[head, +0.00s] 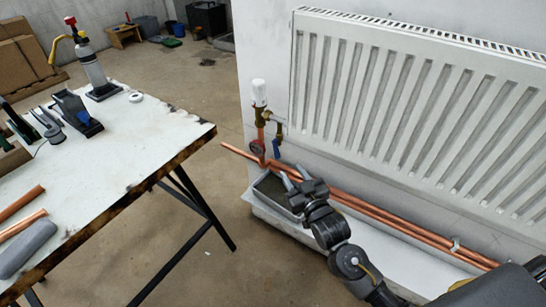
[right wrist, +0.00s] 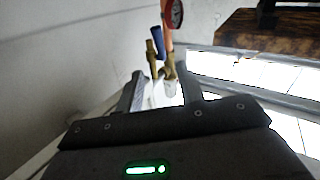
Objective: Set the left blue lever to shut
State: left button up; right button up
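A blue lever (head: 277,149) hangs roughly downward on a brass valve (head: 263,118) at the radiator's left end. It is the only blue lever I see. In the right wrist view the lever (right wrist: 158,42) and brass fitting (right wrist: 168,68) show beyond my fingers, the lever pointing up in that picture. My right gripper (head: 290,175) is just below the lever in the head view. Its fingers (right wrist: 160,88) are spread apart, with nothing held between them, and look clear of the lever. My left gripper is not in view.
A round red gauge (head: 257,149) sits just left of the lever, and a white valve head (head: 259,92) above. Copper pipes (head: 375,212) run along the wall below the radiator (head: 400,105). A grey trough (head: 262,208) lies beneath. A cluttered workbench (head: 120,150) stands left; floor between is clear.

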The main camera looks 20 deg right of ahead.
aim_at(277, 151)
jog(key=w, duration=0.6)
jog(key=w+a, duration=0.1)
jog(key=w, duration=0.3)
jog(key=shift+f, duration=0.1)
jog(key=shift+c, duration=0.5)
grip_shut()
